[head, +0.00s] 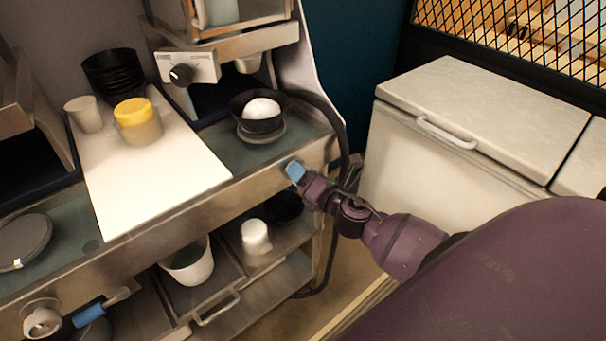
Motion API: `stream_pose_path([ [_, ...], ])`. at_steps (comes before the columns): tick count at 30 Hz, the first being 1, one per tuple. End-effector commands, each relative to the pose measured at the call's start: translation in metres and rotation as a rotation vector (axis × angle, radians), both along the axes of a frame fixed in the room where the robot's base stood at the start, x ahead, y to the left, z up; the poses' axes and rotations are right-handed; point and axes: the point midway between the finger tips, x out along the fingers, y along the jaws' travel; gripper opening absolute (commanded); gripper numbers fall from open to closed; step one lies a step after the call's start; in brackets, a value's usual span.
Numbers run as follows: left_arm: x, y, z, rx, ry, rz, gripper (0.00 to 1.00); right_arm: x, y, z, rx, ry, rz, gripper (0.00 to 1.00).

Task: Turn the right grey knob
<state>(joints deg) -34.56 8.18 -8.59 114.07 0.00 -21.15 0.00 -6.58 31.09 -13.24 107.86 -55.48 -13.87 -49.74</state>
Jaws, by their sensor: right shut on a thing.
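My right gripper (296,172) is at the front edge of the metal counter, near its right end. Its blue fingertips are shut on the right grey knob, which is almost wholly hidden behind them. How far the knob is turned cannot be seen. Another round grey knob (42,321) sits on the counter front at the lower left, with a blue-handled piece (88,315) beside it. My left gripper is not in view.
On the counter (205,207) stand a white board (150,190), a yellow-lidded jar (138,120), stacked black bowls (113,75) and a black bowl with white contents (260,112). A dispenser with a black dial (181,75) is above. A white chest (465,125) stands right.

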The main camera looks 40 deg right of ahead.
Motion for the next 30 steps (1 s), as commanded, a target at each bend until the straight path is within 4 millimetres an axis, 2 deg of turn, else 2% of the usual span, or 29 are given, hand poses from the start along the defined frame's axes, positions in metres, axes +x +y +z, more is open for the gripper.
stream_pose_path([
  [18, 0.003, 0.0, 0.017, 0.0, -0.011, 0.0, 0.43, 0.0, -0.002, -0.001, 0.576, 0.045, -0.002, 0.35],
  [30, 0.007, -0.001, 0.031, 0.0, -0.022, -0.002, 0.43, 0.0, -0.002, -0.003, 0.831, 0.064, -0.001, 0.35],
])
